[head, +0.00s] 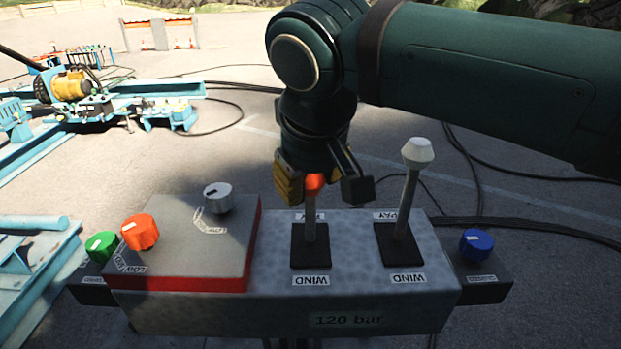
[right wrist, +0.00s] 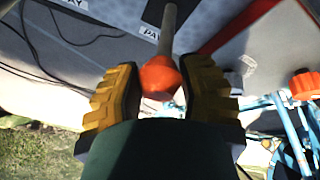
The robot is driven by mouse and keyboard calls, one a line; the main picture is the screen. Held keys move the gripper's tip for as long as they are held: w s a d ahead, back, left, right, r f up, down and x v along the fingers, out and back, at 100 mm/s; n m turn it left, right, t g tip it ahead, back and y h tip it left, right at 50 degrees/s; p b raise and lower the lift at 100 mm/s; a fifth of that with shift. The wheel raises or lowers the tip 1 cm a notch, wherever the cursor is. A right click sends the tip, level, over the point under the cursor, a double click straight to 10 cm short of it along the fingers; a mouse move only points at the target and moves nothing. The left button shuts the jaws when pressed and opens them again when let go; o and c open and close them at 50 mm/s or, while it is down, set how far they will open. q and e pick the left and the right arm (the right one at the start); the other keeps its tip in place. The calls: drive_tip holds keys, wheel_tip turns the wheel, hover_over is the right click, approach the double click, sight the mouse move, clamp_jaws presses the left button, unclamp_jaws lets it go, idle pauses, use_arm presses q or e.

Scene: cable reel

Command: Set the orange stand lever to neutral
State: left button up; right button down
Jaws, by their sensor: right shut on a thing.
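The orange stand lever (head: 309,222) rises from a black plate on the grey control box (head: 350,270). Its shaft looks close to upright, with its knob at the top. My right gripper (head: 315,183) comes from above and is shut on the orange knob. In the right wrist view the orange knob (right wrist: 159,78) sits between the yellow ridged fingers of my right gripper (right wrist: 160,85). The knob's far side is partly hidden by the fingers in the head view. My left gripper is not in either view.
A second lever with a white knob (head: 418,152) stands to the right. A grey dial (head: 217,197), an orange dial (head: 139,232) and a green dial (head: 101,246) are at left. A blue dial (head: 476,245) is at right. Cables lie on the ground behind.

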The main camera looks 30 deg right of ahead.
drive_tip(key=shift+c, duration=2.3)
unclamp_jaws()
drive_tip(key=v, duration=1.2)
